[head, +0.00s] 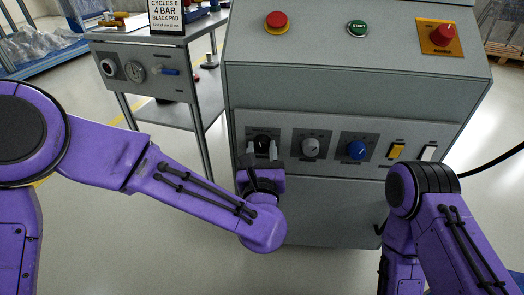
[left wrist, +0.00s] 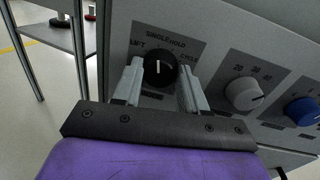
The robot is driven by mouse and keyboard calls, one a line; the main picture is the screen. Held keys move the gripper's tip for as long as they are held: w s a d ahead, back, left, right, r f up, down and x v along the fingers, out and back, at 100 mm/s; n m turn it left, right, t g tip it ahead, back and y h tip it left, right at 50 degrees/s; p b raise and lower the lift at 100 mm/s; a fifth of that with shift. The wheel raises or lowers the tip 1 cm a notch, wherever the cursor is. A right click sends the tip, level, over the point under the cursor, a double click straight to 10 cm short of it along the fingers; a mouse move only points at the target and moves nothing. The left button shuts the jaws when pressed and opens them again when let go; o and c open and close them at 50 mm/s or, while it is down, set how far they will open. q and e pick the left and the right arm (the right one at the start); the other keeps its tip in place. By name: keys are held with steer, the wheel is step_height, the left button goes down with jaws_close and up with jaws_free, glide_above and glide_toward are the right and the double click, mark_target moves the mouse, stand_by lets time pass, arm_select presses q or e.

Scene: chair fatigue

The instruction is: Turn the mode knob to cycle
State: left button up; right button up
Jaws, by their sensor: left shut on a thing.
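The mode knob (head: 263,143) is black and round and sits at the left end of the grey machine's lower panel. In the left wrist view the mode knob (left wrist: 160,66) has a white pointer line, which points about straight up toward the words SINGLE and HOLD. LIFT is printed to its left and CYCLE to its right. My left gripper (head: 262,152) is at the knob, shut on it, with one finger on each side; the fingers also show in the left wrist view (left wrist: 159,82). My right arm is at the lower right, with its gripper out of view.
Right of the mode knob are a grey knob (head: 310,146), a blue knob (head: 356,150), a yellow switch (head: 397,151) and a white switch (head: 429,153). Above are a red button (head: 277,22), a green START button (head: 357,28) and a red rotary switch (head: 442,35). A side table (head: 150,70) stands left.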

arm_select(q)
steer(key=m, duration=0.4)
steer(key=shift+p, duration=0.35)
steer(key=m+p, duration=0.1)
steer(key=m, duration=0.3)
steer(key=shift+t, duration=0.3)
steer(key=m+h+p, duration=0.1)
steer(key=m, duration=0.2)
steer(key=shift+m, duration=0.4)
steer(key=shift+f+m+p, duration=0.15)
steer(key=shift+m+p, duration=0.6)
steer(key=shift+m, duration=1.55)
steer(key=o, duration=1.1)
steer(key=shift+c, duration=0.2)
steer(key=s+f, duration=0.1)
steer(key=s, duration=0.9)
steer(key=shift+s+a, duration=0.25)
steer(key=shift+a, duration=0.2)
